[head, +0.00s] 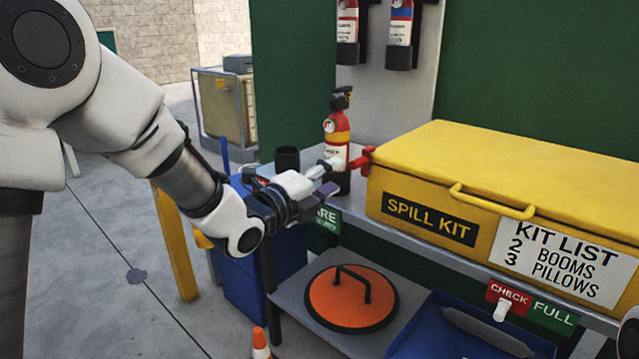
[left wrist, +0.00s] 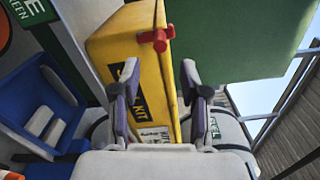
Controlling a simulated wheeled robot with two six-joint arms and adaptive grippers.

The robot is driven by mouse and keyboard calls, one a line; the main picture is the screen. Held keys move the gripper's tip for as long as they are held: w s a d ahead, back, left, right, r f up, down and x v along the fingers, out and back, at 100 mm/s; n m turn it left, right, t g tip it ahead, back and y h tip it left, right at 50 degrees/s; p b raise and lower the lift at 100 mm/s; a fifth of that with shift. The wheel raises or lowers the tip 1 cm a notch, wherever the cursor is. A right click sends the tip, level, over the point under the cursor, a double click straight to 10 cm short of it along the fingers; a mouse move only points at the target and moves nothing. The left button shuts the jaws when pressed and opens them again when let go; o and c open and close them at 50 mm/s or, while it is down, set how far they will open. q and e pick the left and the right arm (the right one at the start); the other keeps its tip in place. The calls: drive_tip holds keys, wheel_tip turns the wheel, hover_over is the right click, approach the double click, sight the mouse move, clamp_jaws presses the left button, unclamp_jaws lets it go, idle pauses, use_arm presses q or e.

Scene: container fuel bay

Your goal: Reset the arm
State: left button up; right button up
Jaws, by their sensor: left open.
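My left arm comes in from the left of the head view. Its gripper (head: 328,180) is at the shelf's left end, in front of a red and yellow fire extinguisher (head: 337,132) and left of the yellow spill kit box (head: 470,172). A red latch (head: 362,160) is on the box's left end. In the left wrist view the gripper (left wrist: 160,92) has its two fingers apart with nothing held. The box (left wrist: 112,45) and its red latch (left wrist: 158,40) appear beyond and between them. Whether the gripper touches the extinguisher cannot be told. My right gripper is not in view.
The upper shelf (head: 400,222) carries the box, the extinguisher and a black cup (head: 287,160). Below are an orange lid (head: 351,298) and a blue tray (head: 425,335). A yellow post (head: 175,243), blue bin (head: 245,290) and small cone (head: 260,345) stand left. Open floor lies further left.

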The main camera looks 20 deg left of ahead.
use_arm(q)
drive_tip(key=v, duration=0.4)
drive_tip(key=shift+d, duration=0.1)
drive_tip(key=shift+w+f, duration=0.1)
